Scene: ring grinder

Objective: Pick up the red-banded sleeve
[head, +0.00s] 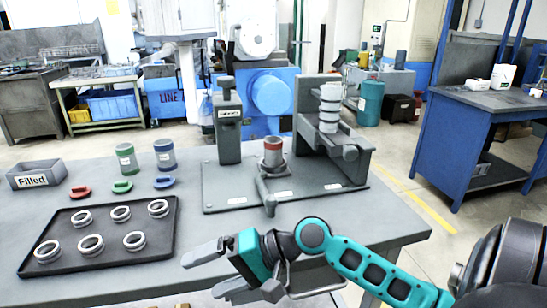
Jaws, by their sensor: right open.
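The red-banded sleeve (273,153) stands upright on a small holder of the grey fixture plate (225,196), near the middle of the table. It is grey with a red band near its top. My right gripper (202,276) comes in from the lower right and hangs at the front edge of the table. Its jaws are open and empty, pointing left, in front of and well apart from the sleeve. My left gripper is not in view.
A green-banded sleeve (126,159) and a blue-banded sleeve (165,154) stand at the left. Red, green and blue handled pieces lie before them. A labelled post (228,125) and a grinder with a white stack (330,108) flank the sleeve.

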